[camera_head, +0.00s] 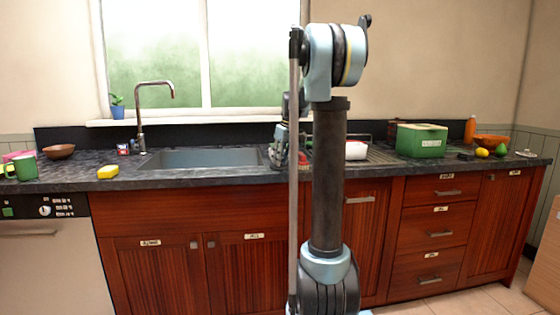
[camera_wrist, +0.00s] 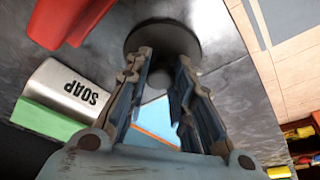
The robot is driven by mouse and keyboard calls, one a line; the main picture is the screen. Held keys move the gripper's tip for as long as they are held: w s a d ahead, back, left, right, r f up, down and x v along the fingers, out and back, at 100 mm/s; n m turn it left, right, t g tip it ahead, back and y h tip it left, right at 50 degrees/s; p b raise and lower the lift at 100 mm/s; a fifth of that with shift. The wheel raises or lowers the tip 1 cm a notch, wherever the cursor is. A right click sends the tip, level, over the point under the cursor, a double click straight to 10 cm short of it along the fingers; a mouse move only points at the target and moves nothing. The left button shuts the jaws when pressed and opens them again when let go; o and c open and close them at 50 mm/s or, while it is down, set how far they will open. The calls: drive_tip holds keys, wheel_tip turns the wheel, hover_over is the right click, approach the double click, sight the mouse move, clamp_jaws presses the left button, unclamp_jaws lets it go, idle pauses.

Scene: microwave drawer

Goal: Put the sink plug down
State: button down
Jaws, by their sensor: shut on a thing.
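The sink plug (camera_wrist: 165,38) is a dark grey round disc with a stem, in the wrist view at the top centre. My gripper (camera_wrist: 164,75) is shut on its stem, with one finger on each side. The disc lies close over the grey countertop (camera_wrist: 215,55); I cannot tell whether it touches it. In the head view my gripper (camera_head: 279,155) is low over the counter by the right end of the sink (camera_head: 205,158), partly hidden by my arm. The plug cannot be made out there.
A white item marked SOAP (camera_wrist: 70,88) and a red item (camera_wrist: 65,20) are left of the plug in the wrist view.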

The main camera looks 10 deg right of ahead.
sight(286, 167)
drive_tip(key=c, duration=1.4)
unclamp_jaws()
drive_tip(key=v, duration=1.2)
drive_tip(key=s+a+f+m, duration=0.1)
drive_tip(key=s+f, duration=0.3)
drive_tip(key=s, duration=0.4)
drive_tip(key=s+a+f+m+h, duration=0.1)
drive_tip(key=s+f, duration=0.4)
drive_tip(key=s, duration=0.3)
drive_tip(key=s+f+m, duration=0.2)
drive_tip(key=s+f, duration=0.2)
drive_tip(key=s, duration=0.4)
drive_tip(key=s+f+m+h, duration=0.1)
drive_tip(key=s+f+m, duration=0.2)
drive_tip(key=s+f, duration=1.4)
drive_tip(key=shift+s+f+g, duration=0.15)
drive_tip(key=shift+f+g, duration=0.15)
drive_tip(key=shift+f, duration=0.7)
